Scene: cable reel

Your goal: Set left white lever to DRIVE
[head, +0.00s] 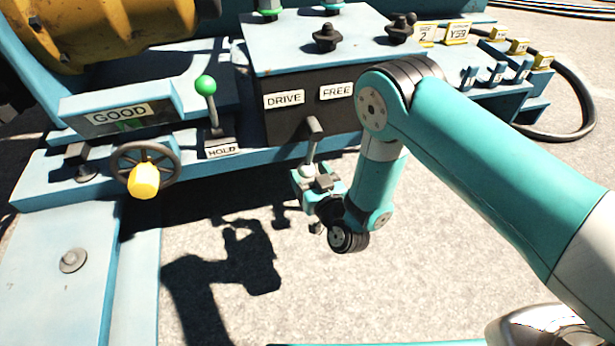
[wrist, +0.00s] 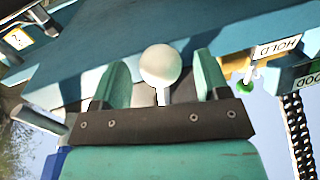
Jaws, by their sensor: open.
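The white lever ends in a white ball knob (wrist: 160,66) on a short pale stem. In the head view its knob (head: 306,171) shows small at my gripper (head: 312,181), below the black panel. The DRIVE label (head: 283,99) is up and left of it, and the FREE label (head: 337,91) is up and right. In the wrist view my gripper (wrist: 162,80) is open, with one teal finger on each side of the knob. Gaps show between knob and fingers. The stem's lower part is hidden behind the gripper body.
A green-knobbed lever (head: 206,88) stands at the HOLD label (head: 222,151), left of the panel. A handwheel with a yellow grip (head: 144,180) is further left. A grey bar (wrist: 40,118) lies left of the fingers in the wrist view. Open ground is in front.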

